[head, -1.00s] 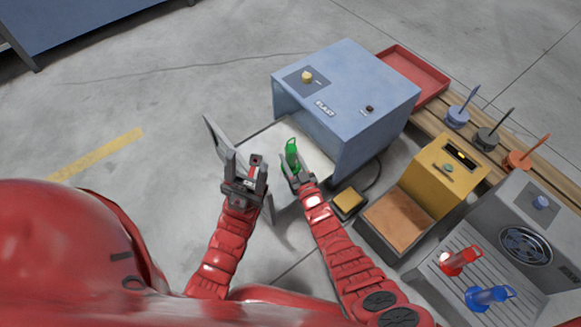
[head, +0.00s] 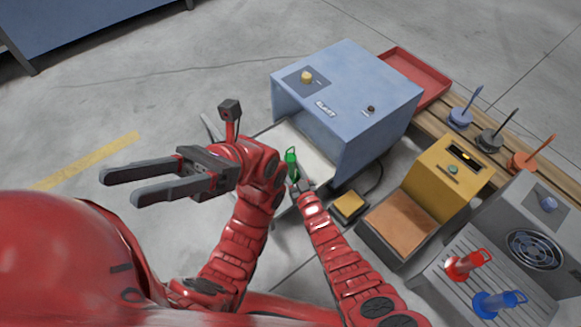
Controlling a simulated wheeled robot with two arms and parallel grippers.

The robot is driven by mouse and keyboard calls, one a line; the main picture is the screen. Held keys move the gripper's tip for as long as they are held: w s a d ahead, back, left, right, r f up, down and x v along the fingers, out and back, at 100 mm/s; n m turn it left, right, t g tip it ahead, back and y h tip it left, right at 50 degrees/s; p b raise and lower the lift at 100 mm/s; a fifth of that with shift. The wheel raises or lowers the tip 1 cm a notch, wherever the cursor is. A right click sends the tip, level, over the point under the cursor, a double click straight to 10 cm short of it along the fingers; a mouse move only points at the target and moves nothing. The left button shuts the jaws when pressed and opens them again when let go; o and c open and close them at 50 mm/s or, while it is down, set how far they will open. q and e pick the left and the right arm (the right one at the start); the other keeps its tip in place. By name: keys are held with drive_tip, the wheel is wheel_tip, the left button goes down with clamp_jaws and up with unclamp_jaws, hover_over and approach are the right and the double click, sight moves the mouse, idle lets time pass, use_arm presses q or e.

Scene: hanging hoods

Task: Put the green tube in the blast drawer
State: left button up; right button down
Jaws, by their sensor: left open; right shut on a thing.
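The green tube (head: 291,160) stands roughly upright at the tips of my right gripper (head: 297,184), which is shut on it. The tube is over the pale floor of the open drawer (head: 312,158) of the blue box marked BLAST (head: 350,95). Whether the tube touches the drawer floor I cannot tell. My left gripper (head: 120,184) is open and empty, pointing left, away from the drawer. My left arm hides part of the drawer's front panel (head: 210,128).
A yellow machine (head: 447,172) with a brown tray and a yellow pedal (head: 348,205) stand right of the drawer. A red tray (head: 418,75) lies behind. Floor at left is clear.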

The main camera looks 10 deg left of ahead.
drive_tip(key=shift+c, duration=1.8)
unclamp_jaws()
use_arm(q)
drive_tip(key=shift+s+a+t+y, duration=0.25)
drive_tip(key=shift+s+t+y, duration=0.05)
drive_tip(key=shift+y, duration=0.1)
